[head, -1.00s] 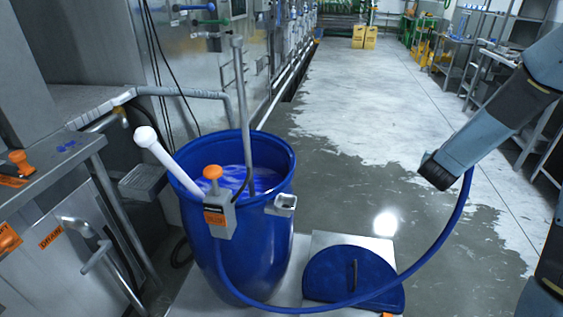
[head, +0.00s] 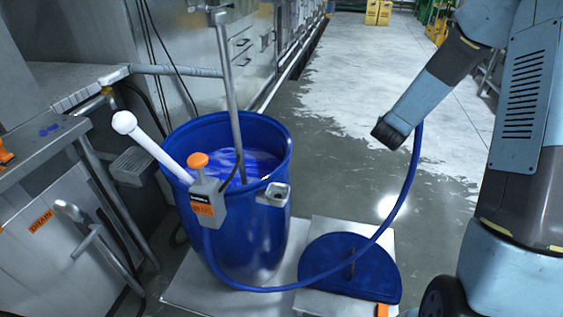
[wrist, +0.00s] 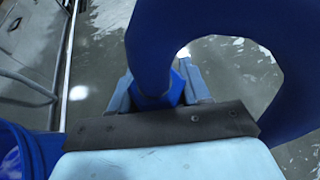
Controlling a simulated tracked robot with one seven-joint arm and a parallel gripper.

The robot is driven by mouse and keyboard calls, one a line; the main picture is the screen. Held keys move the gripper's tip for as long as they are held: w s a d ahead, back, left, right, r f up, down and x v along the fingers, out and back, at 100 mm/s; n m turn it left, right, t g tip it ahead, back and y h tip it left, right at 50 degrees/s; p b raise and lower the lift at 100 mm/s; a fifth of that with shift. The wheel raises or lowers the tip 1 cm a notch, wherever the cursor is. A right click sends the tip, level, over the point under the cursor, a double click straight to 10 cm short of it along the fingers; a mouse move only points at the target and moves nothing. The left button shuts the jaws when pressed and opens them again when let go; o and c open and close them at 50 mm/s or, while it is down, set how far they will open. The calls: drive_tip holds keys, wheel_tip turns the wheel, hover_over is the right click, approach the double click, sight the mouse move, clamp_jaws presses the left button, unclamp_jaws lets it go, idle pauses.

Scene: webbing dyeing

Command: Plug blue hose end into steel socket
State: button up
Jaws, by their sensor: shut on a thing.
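My gripper (head: 385,135) is shut on the blue hose (head: 410,175), to the right of the blue barrel and apart from it. In the wrist view the two fingers (wrist: 160,88) close around the hose (wrist: 152,50), which loops up and right. The hose tip is hidden. The hose sags past the barrel's foot to a grey box with an orange knob (head: 205,200) on the barrel rim. A small square steel fitting with an opening, probably the steel socket (head: 274,193), sits empty on the barrel's right rim.
The blue barrel (head: 240,240) holds blue liquid, a steel upright tube (head: 228,90) and a white-handled stick (head: 150,140). A half-round blue lid (head: 340,275) lies on the platform (head: 190,290). Steel machinery stands left. Wet floor (head: 330,170) lies open behind.

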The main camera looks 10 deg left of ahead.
drive_tip(key=s+a+f, duration=0.2)
drive_tip(key=s+a, duration=0.2)
drive_tip(key=a, duration=0.6)
drive_tip(key=s+a+f, duration=0.2)
drive_tip(key=s+a, duration=0.1)
drive_tip(key=a, duration=0.6)
drive_tip(key=s+a+m+h, duration=0.2)
drive_tip(key=s+a, duration=1.3)
drive_tip(key=shift+g, duration=0.3)
drive_tip(key=shift+w+a+f, duration=0.1)
drive_tip(key=shift+a+f, duration=0.05)
drive_tip(key=shift+f, duration=3.2)
drive_tip(key=o, duration=1.3)
